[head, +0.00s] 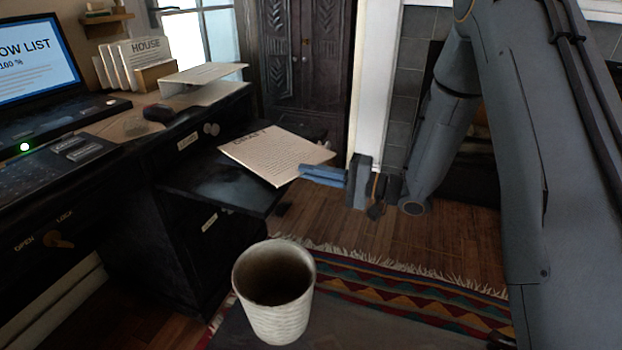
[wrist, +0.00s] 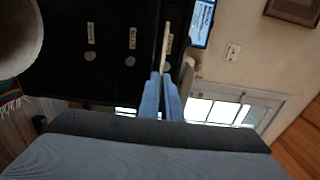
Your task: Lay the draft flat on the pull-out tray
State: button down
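The draft (head: 278,156) is a cream printed sheet with a heading at its far edge. My gripper (head: 322,174) has its blue fingers shut on the sheet's right edge. In the wrist view the fingers (wrist: 160,95) pinch the draft (wrist: 165,42), seen edge-on as a thin strip. The dark pull-out tray (head: 215,187) sticks out from the black desk. The sheet looks roughly level, over the tray's far right part and beyond its edge. I cannot tell whether it touches the tray.
A pale cup (head: 275,312) stands in the foreground. The desk (head: 170,145) carries a laptop (head: 45,70), a dark mouse (head: 159,113), upright cards (head: 140,62) and a white folded sheet (head: 205,78). An OPEN/LOCK knob (head: 57,241) is on the desk front. A patterned rug (head: 400,300) covers the floor.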

jog(key=shift+f, duration=0.65)
jog(key=c, duration=2)
grip_release()
